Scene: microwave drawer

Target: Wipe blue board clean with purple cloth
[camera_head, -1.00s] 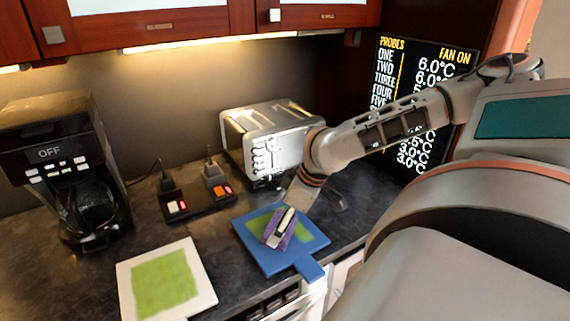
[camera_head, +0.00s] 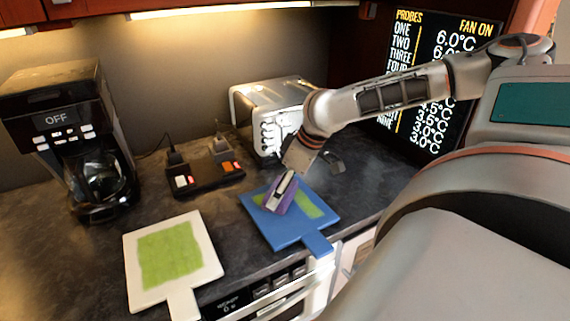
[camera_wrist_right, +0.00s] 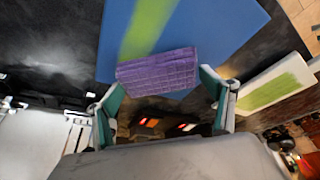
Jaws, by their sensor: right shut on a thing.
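The blue board (camera_head: 290,230) lies on the counter in front of the toaster, its handle toward the front edge. A green patch (camera_head: 311,205) shows on it to the right of the cloth; in the right wrist view a green stripe (camera_wrist_right: 150,25) runs up from the cloth. The purple cloth (camera_head: 279,203) is on the board's left part and also shows in the right wrist view (camera_wrist_right: 158,72). My right gripper (camera_head: 285,185) is shut on the cloth, fingers (camera_wrist_right: 160,98) on either side of it. My left gripper is not in view.
A white board (camera_head: 208,268) with a green patch lies left of the blue board. A power strip (camera_head: 207,180) with plugs, a toaster (camera_head: 255,105) and a coffee maker (camera_head: 70,140) stand behind. A screen (camera_head: 440,80) is at the back right.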

